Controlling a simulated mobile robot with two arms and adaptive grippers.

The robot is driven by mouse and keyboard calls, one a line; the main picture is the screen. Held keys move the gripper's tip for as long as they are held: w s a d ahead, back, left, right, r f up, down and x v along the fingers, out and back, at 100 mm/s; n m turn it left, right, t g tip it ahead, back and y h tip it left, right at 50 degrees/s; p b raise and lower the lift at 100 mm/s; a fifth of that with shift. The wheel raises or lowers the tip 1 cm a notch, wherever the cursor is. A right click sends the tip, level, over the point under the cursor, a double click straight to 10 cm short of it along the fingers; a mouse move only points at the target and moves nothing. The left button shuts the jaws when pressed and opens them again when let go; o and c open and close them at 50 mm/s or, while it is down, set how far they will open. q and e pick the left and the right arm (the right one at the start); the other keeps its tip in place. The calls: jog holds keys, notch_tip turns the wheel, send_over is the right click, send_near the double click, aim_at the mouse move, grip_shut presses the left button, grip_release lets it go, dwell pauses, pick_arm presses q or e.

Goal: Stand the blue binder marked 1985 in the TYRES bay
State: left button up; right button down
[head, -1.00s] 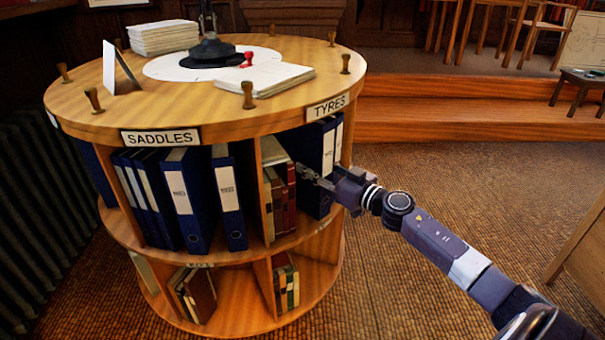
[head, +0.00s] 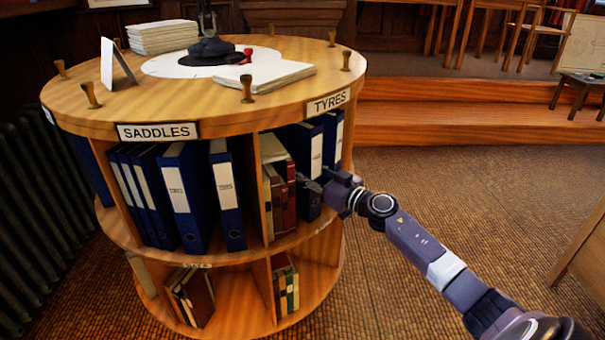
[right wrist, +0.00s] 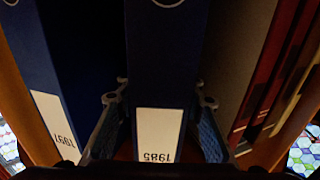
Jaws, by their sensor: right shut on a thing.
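The blue binder marked 1985 (right wrist: 158,75) is between the fingers of my right gripper (right wrist: 160,120), its label upside down in the right wrist view. In the head view this binder (head: 302,142) is upright inside the bay under the TYRES sign (head: 328,103), just right of some red and brown books (head: 280,190). My right gripper (head: 322,184) is shut on its lower part. I cannot tell whether its base rests on the shelf. My left gripper is not in view.
A blue binder marked 1997 (right wrist: 50,110) stands beside the held one; it also shows in the head view (head: 334,135). The SADDLES bay (head: 157,131) holds several blue binders. Pegs ring the round top. The floor (head: 450,215) to the right is clear.

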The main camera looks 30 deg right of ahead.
jog(key=shift+r, duration=0.1)
jog(key=c, duration=1.6)
grip_release()
